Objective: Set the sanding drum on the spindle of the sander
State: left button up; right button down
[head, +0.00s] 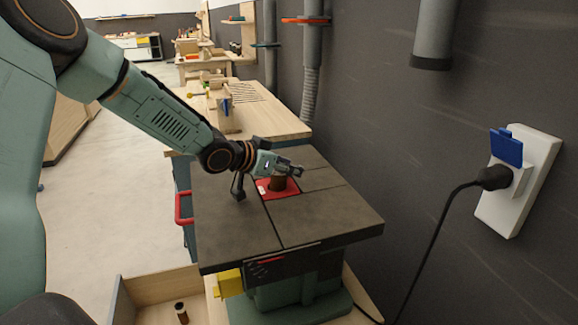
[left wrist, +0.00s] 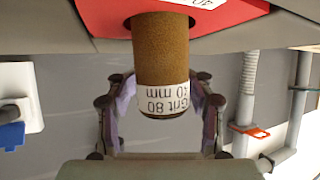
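The sanding drum (left wrist: 163,50) is a brown cylinder with a white band marked "Grit 80" at its end. It stands upright at the red insert (left wrist: 100,14) of the sander, and in the head view the drum (head: 278,183) rises from the red insert (head: 266,193) in the dark sander table (head: 235,230). My left gripper (head: 292,169) is over it, with its fingers (left wrist: 166,95) on both sides of the drum, and seems shut on it. The spindle is hidden. I cannot tell how far down the drum sits. My right gripper is not in view.
A second brown cylinder with a pale band (head: 181,313) stands in a wooden tray (head: 125,303) at the lower left. A dark wall with a socket (head: 518,180) and plugged-in cable is at the right. A wooden bench (head: 265,115) stands behind the sander.

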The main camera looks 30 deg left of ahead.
pick_arm(q)
jog(key=shift+o, duration=0.9)
notch_tip(320, 180, up, 10)
dwell(0.5)
dwell(0.3)
